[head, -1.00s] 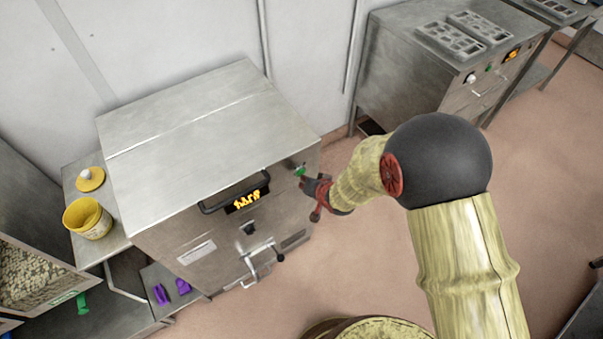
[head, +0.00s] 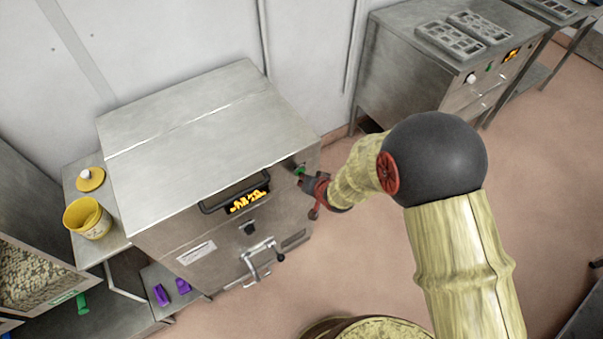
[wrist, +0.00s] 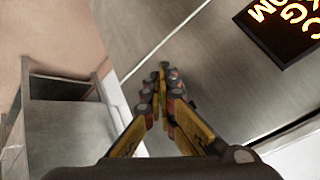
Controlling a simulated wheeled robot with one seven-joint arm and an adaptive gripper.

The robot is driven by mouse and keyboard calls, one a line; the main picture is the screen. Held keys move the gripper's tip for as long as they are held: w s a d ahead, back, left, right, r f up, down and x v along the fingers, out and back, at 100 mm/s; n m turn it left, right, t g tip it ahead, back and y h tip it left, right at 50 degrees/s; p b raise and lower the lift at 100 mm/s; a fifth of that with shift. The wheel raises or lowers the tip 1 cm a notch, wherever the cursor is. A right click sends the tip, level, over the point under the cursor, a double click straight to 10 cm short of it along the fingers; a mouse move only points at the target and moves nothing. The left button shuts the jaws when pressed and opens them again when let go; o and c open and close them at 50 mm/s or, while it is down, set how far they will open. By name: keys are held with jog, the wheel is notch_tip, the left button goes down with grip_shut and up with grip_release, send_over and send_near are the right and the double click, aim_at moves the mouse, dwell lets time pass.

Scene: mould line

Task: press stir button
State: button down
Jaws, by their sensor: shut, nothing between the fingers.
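The steel machine (head: 180,225) has a lit display (head: 246,201), a handle, a dark knob and a crank on its front. A green button (head: 299,170) sits at the upper right of that front. My gripper (head: 303,181) is right at this button in the head view, and I cannot tell whether it touches. In the wrist view my gripper (wrist: 163,82) is shut and empty, its fingertips together against or just before the steel front. The button is not visible there, hidden behind the fingers. The display (wrist: 285,30) shows at the upper right of the wrist view.
A yellow bucket (head: 88,218) and its lid (head: 90,179) stand on a side table at left. Purple items (head: 171,291) lie on a low shelf. Another steel unit (head: 410,80) with moulds on top stands at the back right.

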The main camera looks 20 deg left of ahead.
dwell(0.4)
jog(key=shift+s+d, duration=0.5)
jog(key=shift+d, duration=0.1)
jog(key=s+d+p, duration=0.1)
jog(key=s+d, duration=0.2)
jog(key=shift+s+d, duration=0.15)
jog(key=shift+d, duration=0.25)
dwell(0.9)
